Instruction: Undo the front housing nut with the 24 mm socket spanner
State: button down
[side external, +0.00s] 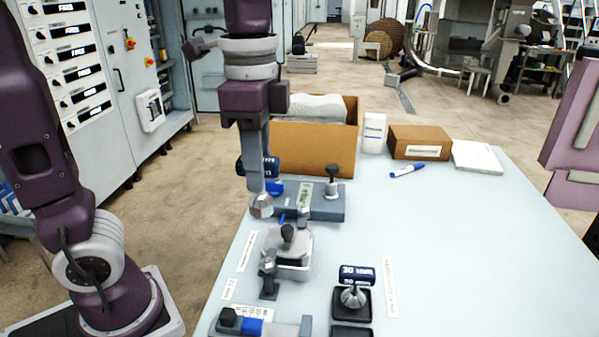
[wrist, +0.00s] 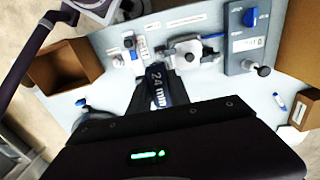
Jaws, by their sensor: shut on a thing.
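My gripper (side external: 257,182) is shut on the spanner with the dark blue handle (side external: 271,167), above the near-left side of the table. The wrist view shows "24 mm" on this handle (wrist: 159,88) between the fingers (wrist: 158,98). The spanner's metal socket end (side external: 261,206) hangs below the fingers and appears clear of the table. A grey housing block (side external: 290,262) with a black knob stands just below and right of it in the side view; it also shows in the wrist view (wrist: 191,52). I cannot make out the front housing nut clearly.
A 30 mm spanner (side external: 357,275) stands in a black holder (side external: 362,305). A grey plate (side external: 326,205) with a black knob lies behind the housing, another plate with a blue block (side external: 252,326) in front. A cardboard box (side external: 335,140) stands behind. The table's right side is clear.

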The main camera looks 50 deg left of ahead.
jog(key=shift+f, duration=4.75)
jog(key=shift+f, duration=1.4)
